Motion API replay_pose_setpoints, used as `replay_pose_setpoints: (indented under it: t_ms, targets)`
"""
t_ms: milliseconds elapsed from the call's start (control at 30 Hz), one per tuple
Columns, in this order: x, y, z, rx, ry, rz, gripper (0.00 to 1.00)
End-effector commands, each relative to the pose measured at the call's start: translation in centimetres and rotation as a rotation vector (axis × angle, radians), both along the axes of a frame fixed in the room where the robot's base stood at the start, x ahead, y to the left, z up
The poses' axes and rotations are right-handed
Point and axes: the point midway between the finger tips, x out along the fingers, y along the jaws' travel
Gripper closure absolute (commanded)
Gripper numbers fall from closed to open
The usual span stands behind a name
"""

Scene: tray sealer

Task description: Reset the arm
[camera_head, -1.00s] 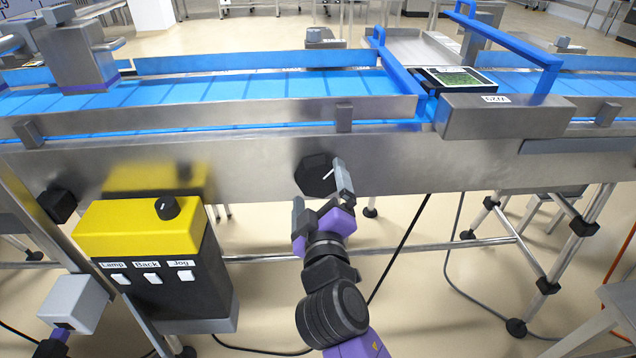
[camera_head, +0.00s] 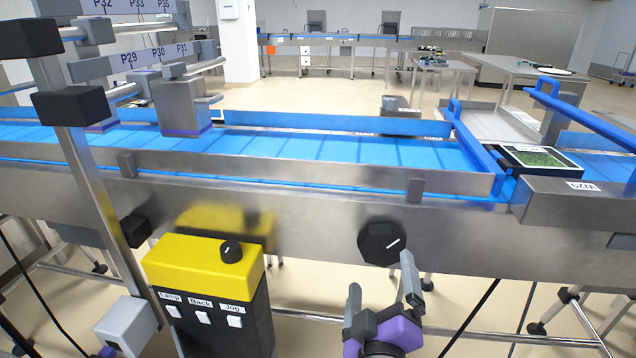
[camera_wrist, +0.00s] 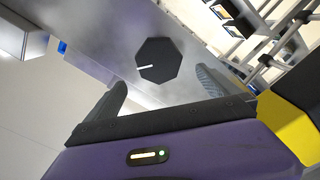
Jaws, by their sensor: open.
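My gripper (camera_head: 382,290) is open and empty in front of the conveyor's steel side, just below a black knob with a white pointer line (camera_head: 382,243). In the wrist view the same knob (camera_wrist: 158,60) lies ahead, between and beyond the two spread fingers of my gripper (camera_wrist: 165,92). The fingers appear apart from the knob. The pointer line slants up to the right in the head view. The lower part of my arm is out of the picture.
A yellow and black control box (camera_head: 207,285) with a knob and Lamp, Back and Jog switches hangs to the left of my gripper. The blue conveyor belt (camera_head: 300,147) runs above. A green-topped tray (camera_head: 538,160) sits at the right by a blue frame (camera_head: 480,140).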

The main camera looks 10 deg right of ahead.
Motion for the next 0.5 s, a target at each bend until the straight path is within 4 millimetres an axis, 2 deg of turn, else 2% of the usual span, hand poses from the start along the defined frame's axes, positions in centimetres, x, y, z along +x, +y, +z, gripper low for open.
replay_pose_setpoints:
  t_ms: [133,200,333,500]
  targets:
    - [0.4,2.1,1.4,0.043,-0.058,0.092,0.0]
    - [0.0,3.5,1.9,0.089,-0.091,0.169,0.0]
    - [-2.5,5.1,0.6,0.184,-0.109,0.293,0.0]
    - [-6.7,5.4,-1.6,0.309,-0.11,0.393,0.0]
